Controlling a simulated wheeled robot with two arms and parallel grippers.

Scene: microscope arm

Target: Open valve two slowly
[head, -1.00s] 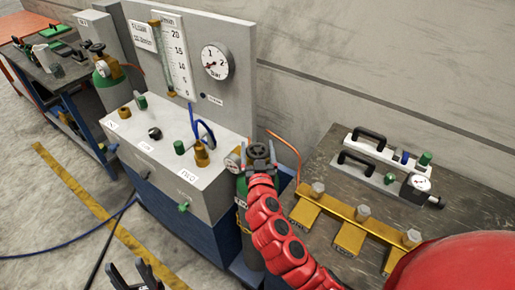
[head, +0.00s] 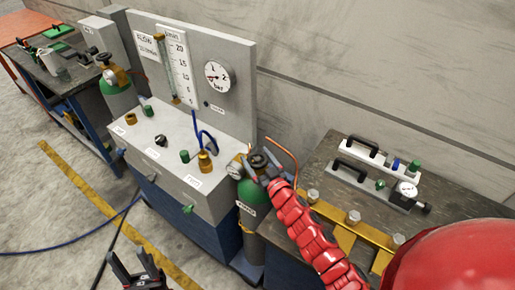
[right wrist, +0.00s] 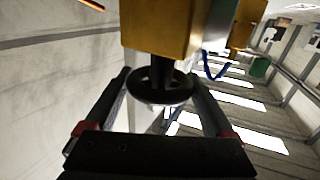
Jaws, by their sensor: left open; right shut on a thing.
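A black handwheel valve (head: 258,160) sits on top of the green gas cylinder (head: 252,192), at the right end of the grey panel box. A label on the cylinder is too small to read. My right gripper (head: 267,167), on the red arm, is shut on the handwheel. In the right wrist view the wheel (right wrist: 161,88) lies between the two fingers, under a brass valve body (right wrist: 160,30). My left gripper (head: 138,268) is open and empty, low at the left, above the floor and apart from everything.
The grey box (head: 172,150) carries several small knobs, a blue hose and a flow meter with a dial gauge (head: 217,74). A second green cylinder (head: 117,92) stands left. The right bench (head: 328,160) holds a brass bar and a gauge block. Copper tubing (head: 283,148) rises behind the valve.

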